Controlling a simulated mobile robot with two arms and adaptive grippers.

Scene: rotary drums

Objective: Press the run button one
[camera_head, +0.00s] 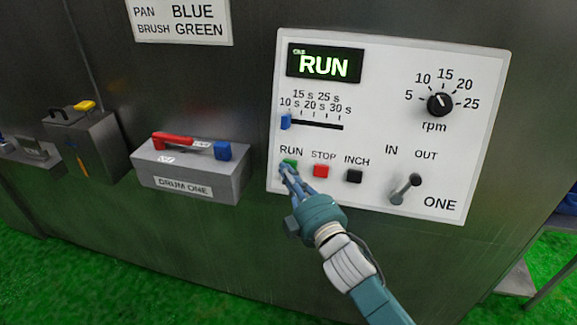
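The white control panel (380,85) labelled ONE is on the dark metal front. Its green run button (290,162) sits at the lower left of the panel under the word RUN. My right gripper (286,170) has its fingertips at the run button, overlapping its lower part; I cannot tell whether they touch it. The fingers look close together. The display (325,64) reads RUN in green letters. My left gripper is not in view.
Beside the run button are the red stop button (321,171) and black inch button (354,176). A lever (405,189), an rpm knob (440,104) and a blue slider (286,122) stick out. The DRUM ONE box (190,178) stands left.

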